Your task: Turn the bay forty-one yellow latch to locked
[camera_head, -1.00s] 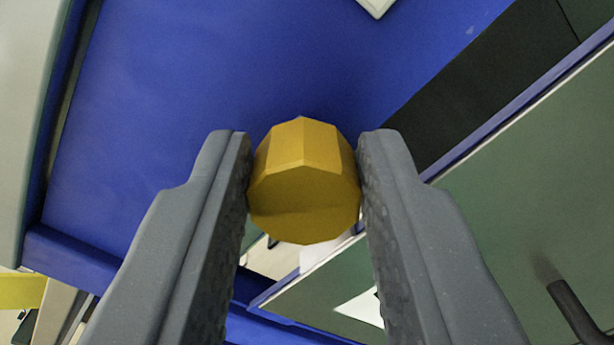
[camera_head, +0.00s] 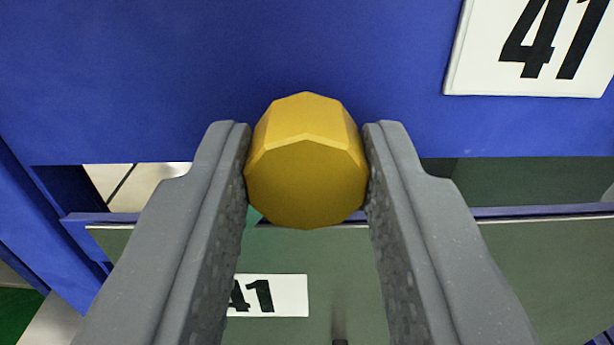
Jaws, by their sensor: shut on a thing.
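The yellow latch (camera_head: 305,175) is a faceted knob in the middle of the view, in front of the blue frame. My gripper (camera_head: 307,165) is shut on it, with one grey finger against its left side and one against its right side. The latch's mounting behind the knob is hidden. A white plate (camera_head: 535,85) reading 41 is on the blue panel (camera_head: 200,70) at the upper right. A second white label (camera_head: 285,295), also reading 41, is on the grey-green lid (camera_head: 440,290) below and is partly covered by the left finger.
A dark handle (camera_head: 340,341) shows at the bottom edge between the fingers. A blue post (camera_head: 50,230) stands at the left. A gap between panel and lid shows pale floor (camera_head: 135,187).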

